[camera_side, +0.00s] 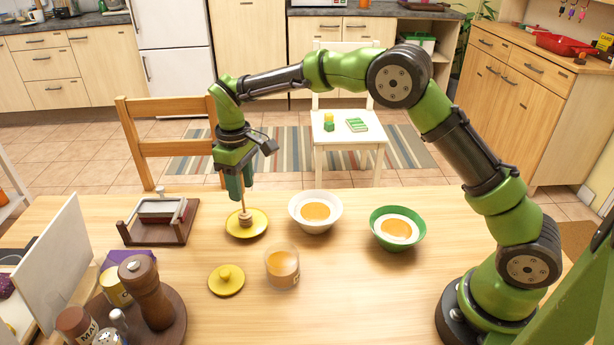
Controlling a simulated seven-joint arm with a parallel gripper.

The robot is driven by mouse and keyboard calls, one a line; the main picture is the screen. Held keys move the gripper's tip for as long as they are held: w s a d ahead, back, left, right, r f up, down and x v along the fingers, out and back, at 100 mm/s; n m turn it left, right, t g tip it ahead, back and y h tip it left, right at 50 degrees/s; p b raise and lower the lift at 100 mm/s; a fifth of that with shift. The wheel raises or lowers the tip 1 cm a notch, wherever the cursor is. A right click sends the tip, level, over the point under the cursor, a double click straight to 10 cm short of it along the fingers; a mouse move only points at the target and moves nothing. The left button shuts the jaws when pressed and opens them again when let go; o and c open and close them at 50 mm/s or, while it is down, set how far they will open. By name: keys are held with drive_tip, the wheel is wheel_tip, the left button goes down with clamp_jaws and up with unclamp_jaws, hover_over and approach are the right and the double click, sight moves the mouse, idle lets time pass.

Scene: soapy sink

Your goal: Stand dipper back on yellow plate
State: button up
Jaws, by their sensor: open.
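The dipper (245,216) stands upright on the yellow plate (260,227), its ribbed head down on the plate and its thin stick pointing up. My gripper (237,196) is directly above the plate, pointing down, with its fingers around the upper part of the stick. The fingers are open. The top of the stick is hidden by the fingers, and I cannot tell whether they touch it.
A honey jar (282,268) and a yellow lid (226,280) are in front of the plate. A white bowl (316,212) and a green bowl (397,229) stand to the right. A brown wooden stand (160,219) is on the left, with a pepper mill (147,290) nearer the camera.

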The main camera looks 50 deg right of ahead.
wheel_tip(320, 180, up, 12)
drive_tip(key=shift+s+r, duration=0.1)
drive_tip(key=shift+r, duration=0.1)
drive_tip(key=s+d+r+m+t, duration=0.2)
drive_tip(key=s+d+r, duration=0.2)
drive_tip(key=s+r, duration=0.25)
drive_tip(key=s+d+f+m+t, duration=0.1)
drive_tip(key=s+f+m, duration=0.1)
drive_tip(key=s, duration=0.5)
drive_tip(key=s+d+f+m+t+y, duration=0.1)
drive_tip(key=s+d+m+t, duration=0.1)
drive_tip(key=s, duration=0.5)
drive_tip(key=s+d+f+m+t+y, duration=0.1)
drive_tip(key=s+d+f+m+t, duration=0.1)
drive_tip(key=s, duration=0.5)
drive_tip(key=shift+s+f+m, duration=0.25)
drive_tip(key=shift+f+m, duration=0.05)
drive_tip(key=shift+f, duration=0.05)
